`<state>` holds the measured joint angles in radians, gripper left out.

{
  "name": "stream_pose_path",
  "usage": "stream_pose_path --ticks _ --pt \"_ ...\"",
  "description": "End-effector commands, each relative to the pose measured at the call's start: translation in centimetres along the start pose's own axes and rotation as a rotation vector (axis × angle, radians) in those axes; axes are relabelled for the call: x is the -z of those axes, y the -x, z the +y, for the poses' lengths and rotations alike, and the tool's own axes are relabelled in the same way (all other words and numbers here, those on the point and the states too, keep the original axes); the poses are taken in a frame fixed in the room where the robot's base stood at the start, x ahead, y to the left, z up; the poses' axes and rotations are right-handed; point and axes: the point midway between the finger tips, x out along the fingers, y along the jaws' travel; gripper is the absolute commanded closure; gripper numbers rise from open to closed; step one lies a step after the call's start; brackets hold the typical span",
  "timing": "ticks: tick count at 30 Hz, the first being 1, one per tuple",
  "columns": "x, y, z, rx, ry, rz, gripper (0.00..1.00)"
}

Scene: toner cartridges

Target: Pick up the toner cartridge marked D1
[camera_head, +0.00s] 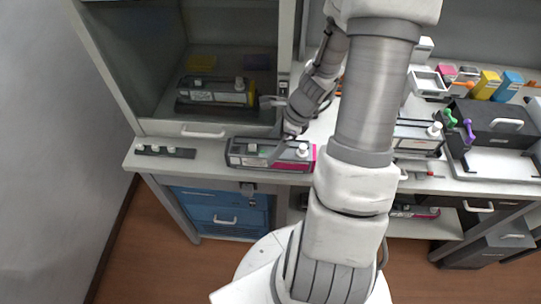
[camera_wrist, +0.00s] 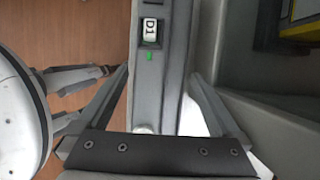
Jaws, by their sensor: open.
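A long dark toner cartridge (camera_head: 240,160) with a magenta end and white knobs lies on the counter in the head view. My gripper (camera_head: 278,150) is over the cartridge. In the wrist view, its open fingers (camera_wrist: 158,75) lie on either side of the grey body. Whether they touch it is unclear. The gripper's palm hides the near end.
A yellow-marked cartridge (camera_head: 225,92) sits in the cabinet behind. A dark strip (camera_head: 165,152) with white knobs lies left on the counter. A light-topped cartridge (camera_head: 418,145), a black box (camera_head: 495,125) and coloured containers (camera_head: 488,85) stand right. Bare counter shows left of the cartridge.

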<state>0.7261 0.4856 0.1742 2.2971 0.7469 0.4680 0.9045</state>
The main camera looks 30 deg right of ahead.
Motion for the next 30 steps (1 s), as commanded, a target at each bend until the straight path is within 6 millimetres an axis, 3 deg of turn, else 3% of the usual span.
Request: stream_pose_path --ticks 12,23,30 --pt "0.1 -5.1 0.1 -0.004 -0.002 -0.002 0.0" --pt "0.0 -5.9 0.0 0.0 0.0 0.0 0.0" --pt "0.0 -5.9 0.0 -0.001 0.0 0.0 0.4"
